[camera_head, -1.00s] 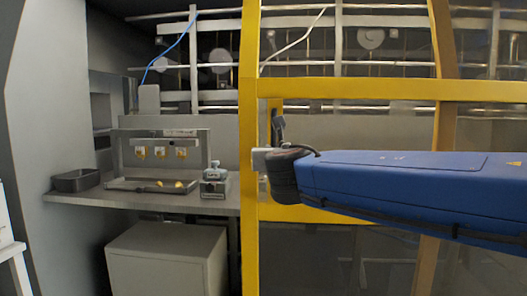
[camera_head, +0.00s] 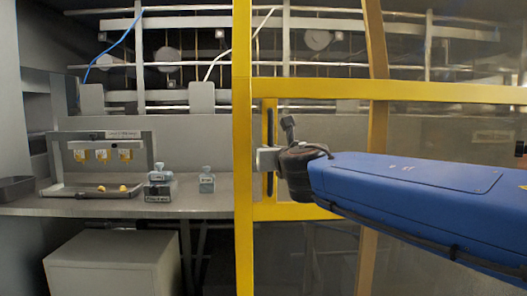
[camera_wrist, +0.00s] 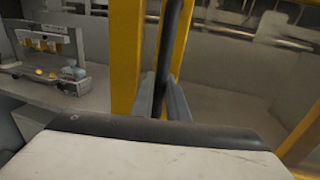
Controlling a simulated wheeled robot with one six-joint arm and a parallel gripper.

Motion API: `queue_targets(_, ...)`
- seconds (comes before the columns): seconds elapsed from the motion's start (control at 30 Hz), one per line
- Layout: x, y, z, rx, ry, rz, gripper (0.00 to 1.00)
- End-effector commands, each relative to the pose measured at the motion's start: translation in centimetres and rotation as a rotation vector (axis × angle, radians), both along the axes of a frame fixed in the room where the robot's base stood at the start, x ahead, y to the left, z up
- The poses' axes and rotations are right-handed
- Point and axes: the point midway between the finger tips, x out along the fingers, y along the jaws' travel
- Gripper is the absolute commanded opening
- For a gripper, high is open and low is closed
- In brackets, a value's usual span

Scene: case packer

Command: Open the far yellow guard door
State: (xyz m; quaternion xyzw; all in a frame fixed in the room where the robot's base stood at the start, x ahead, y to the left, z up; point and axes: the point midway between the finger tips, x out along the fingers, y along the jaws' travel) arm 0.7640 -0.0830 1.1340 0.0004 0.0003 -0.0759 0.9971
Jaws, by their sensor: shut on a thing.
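The yellow guard door (camera_head: 242,200) has a yellow frame around a see-through panel and fills the middle and right of the head view. Its dark vertical handle (camera_head: 270,120) stands just right of the door's left upright. My gripper (camera_head: 269,159) is shut around this handle, and my blue arm reaches in from the right. In the wrist view the dark handle bar (camera_wrist: 168,45) runs upright between the two grey fingers (camera_wrist: 162,98). The lower part of the handle is hidden behind my gripper's body there.
A grey bench (camera_head: 205,200) left of the door carries a station with yellow parts (camera_head: 103,155), small grey devices (camera_head: 158,183) and a dark tray (camera_head: 16,188). A pale cabinet (camera_head: 110,262) stands beneath. Another yellow post (camera_head: 376,60) rises behind the door.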

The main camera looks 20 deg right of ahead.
Motion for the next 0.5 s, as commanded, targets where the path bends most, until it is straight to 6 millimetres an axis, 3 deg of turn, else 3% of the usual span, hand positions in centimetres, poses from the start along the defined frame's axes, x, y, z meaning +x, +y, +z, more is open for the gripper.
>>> queue_targets(0.47, -0.10, -0.33, -0.03, 0.000, 0.000, -0.001, 0.00)
queue_targets(0.5, -0.10, -0.33, -0.03, 0.000, 0.000, -0.001, 0.19)
